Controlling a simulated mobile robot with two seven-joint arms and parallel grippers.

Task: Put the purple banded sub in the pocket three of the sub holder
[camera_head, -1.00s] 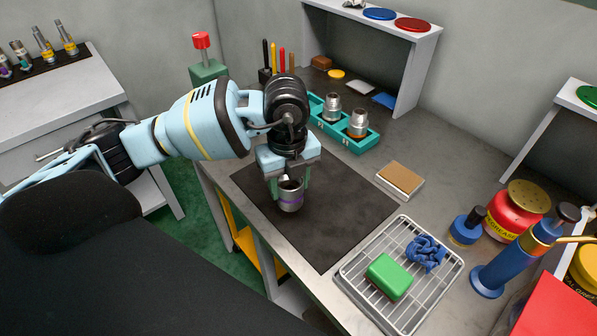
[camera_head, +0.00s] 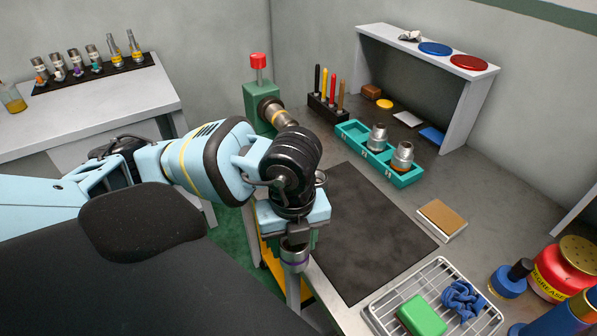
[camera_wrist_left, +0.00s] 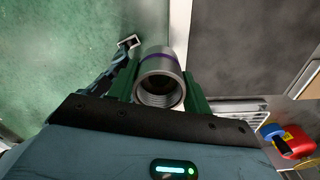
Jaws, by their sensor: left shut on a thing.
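The purple banded sub (camera_head: 294,258) is a grey metal cylinder with a purple ring. My left gripper (camera_head: 297,240) is shut on it, near the bench's left edge. In the left wrist view the sub (camera_wrist_left: 160,72) sits between the green fingers, its threaded open end towards the camera. The teal sub holder (camera_head: 360,151) stands on the bench behind the dark mat. Two metal subs (camera_head: 377,137) (camera_head: 401,158) with orange-brown showing at the base of the nearer one stand in it. Its left end looks empty. My right gripper is not in view.
A green vise (camera_head: 258,105) with a red top holds a metal piece behind my arm. The dark mat (camera_head: 365,225) is bare. A wire tray (camera_head: 450,270) with a green block, a brown-topped block (camera_head: 441,218) and a red can (camera_head: 565,270) stand to the right.

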